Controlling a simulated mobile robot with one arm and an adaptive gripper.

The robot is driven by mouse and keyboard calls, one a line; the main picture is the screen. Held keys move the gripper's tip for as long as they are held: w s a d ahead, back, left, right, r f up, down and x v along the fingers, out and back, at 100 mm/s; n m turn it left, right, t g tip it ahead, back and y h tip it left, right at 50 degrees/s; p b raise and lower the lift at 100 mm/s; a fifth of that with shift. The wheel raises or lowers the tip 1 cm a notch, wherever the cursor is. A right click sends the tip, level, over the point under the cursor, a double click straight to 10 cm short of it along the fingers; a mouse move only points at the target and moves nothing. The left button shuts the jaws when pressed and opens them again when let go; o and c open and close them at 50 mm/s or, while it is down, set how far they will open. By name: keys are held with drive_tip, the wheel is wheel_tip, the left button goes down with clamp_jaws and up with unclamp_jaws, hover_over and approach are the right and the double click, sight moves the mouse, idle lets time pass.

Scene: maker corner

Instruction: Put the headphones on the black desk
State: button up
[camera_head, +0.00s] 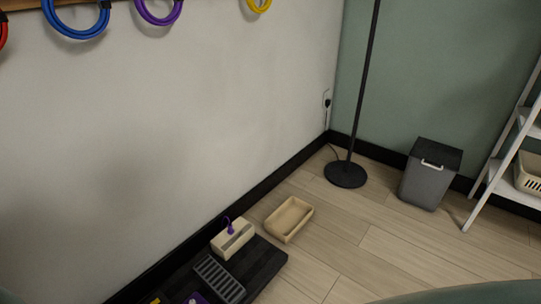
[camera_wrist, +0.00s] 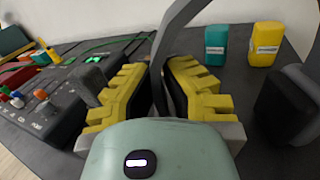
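The headphones show in the wrist view as a grey headband (camera_wrist: 181,30) and a black ear cushion (camera_wrist: 284,106) at the right. The band rises from between my fingers and leaves the top of the view. My gripper (camera_wrist: 158,70), with yellow stepped fingers, is closed around the near side of the headphones; the other ear cup hangs or stands to the right. A dark grey desk top (camera_wrist: 233,88) lies behind and below; I cannot tell whether the headphones touch it. In the head view a black surface (camera_head: 266,262) shows at the bottom. My gripper is not in that view.
In the wrist view a mixer-like device (camera_wrist: 40,112) with coloured knobs is at left; teal (camera_wrist: 215,45) and yellow (camera_wrist: 265,44) blocks stand behind. In the head view are a tray (camera_head: 289,235), a slotted wooden box (camera_head: 232,240), a lamp (camera_head: 346,175) and a bin (camera_head: 428,180).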

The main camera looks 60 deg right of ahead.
drive_tip(key=o, duration=0.5)
drive_tip(key=shift+c, duration=0.2)
drive_tip(key=shift+r, duration=0.2)
drive_tip(key=v, duration=1.2)
drive_tip(key=shift+p, duration=0.3)
drive_tip(key=shift+r, duration=0.1)
